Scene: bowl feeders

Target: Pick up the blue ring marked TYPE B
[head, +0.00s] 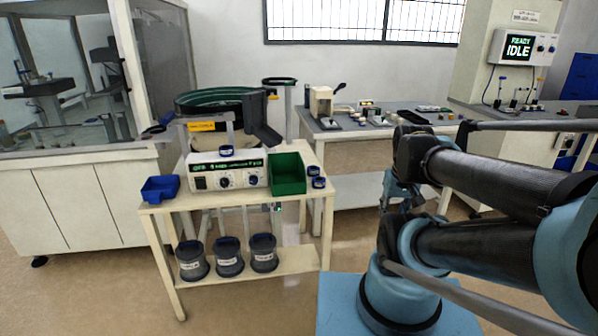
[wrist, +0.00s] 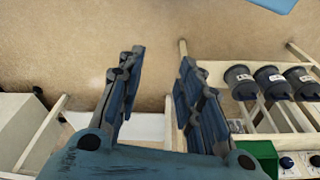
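Small dark blue ring-like parts stand on the cart top right of the green bin, one behind (head: 313,171) and one in front (head: 319,182). Another blue ring-like part (head: 226,150) sits above the control box. Their markings are too small to read, so I cannot tell which is TYPE B. In the wrist view my gripper (wrist: 158,62) is open, with its two fingers wide apart and nothing between them. It is over the floor, away from these parts. In the head view the gripper is hard to make out among my arm links.
The cart top (head: 160,207) holds a blue tray (head: 160,189), a control box (head: 226,172) and a green bin (head: 287,175). Three labelled dark tubs (head: 229,262) stand on its lower shelf. A bowl feeder (head: 215,100) stands behind. A workbench (head: 352,145) is at the back.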

